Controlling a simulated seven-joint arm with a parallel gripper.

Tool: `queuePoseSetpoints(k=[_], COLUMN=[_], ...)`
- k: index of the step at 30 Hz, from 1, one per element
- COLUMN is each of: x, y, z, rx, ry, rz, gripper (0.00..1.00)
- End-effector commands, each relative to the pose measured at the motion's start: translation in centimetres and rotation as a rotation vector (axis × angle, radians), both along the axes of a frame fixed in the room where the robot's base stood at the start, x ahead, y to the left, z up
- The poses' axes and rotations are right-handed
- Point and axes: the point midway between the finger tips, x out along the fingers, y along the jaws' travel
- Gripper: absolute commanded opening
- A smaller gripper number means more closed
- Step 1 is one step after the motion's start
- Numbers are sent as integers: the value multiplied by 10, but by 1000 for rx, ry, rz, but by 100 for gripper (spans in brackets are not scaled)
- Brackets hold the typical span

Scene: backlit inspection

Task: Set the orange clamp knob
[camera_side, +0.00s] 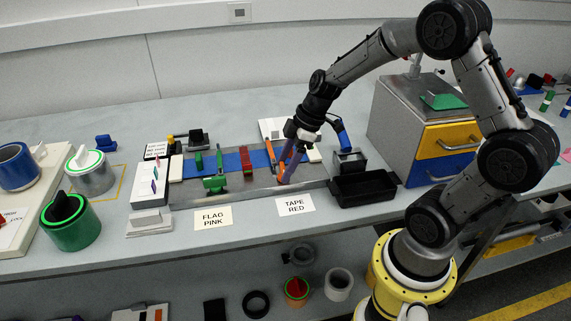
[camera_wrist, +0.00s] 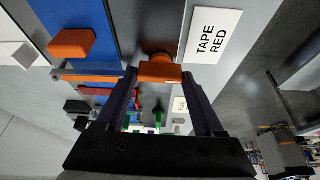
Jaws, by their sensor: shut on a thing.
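The orange clamp knob (camera_wrist: 160,72) shows in the wrist view as a short bar on a round orange base. My gripper (camera_wrist: 159,76) is shut on this bar, with one finger on each side of it. In the side view my gripper (camera_side: 284,178) points down at the front edge of the grey fixture, and its fingers mostly hide the knob. An orange bar (camera_side: 270,153) stands just left of my fingers. In the wrist view an orange block (camera_wrist: 72,43) lies over the blue strip, with an orange bar (camera_wrist: 95,77) near it.
A green clamp (camera_side: 215,182) and a red block (camera_side: 248,161) stand left along the blue strip (camera_side: 232,161). A black tray (camera_side: 364,186) is close on the right, before a drawer cabinet (camera_side: 412,128). A TAPE RED card (camera_side: 295,205) lies in front.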

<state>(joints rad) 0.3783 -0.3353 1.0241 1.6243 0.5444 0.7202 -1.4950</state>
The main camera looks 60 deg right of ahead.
Motion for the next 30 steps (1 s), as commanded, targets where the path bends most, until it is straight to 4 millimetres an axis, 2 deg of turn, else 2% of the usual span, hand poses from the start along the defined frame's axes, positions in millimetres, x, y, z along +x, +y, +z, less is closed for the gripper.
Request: queuePoseSetpoints(k=[7, 21, 22, 26, 27, 30], x=[1, 3, 3, 3, 3, 4], y=[1, 3, 3, 2, 2, 2], z=[0, 0, 0, 0, 0, 0], rx=[-1, 1, 1, 0, 0, -2], ry=[-2, -5, -5, -6, -6, -7], rz=[71, 85, 85, 85, 85, 84], gripper=[14, 14, 73, 97, 100, 100])
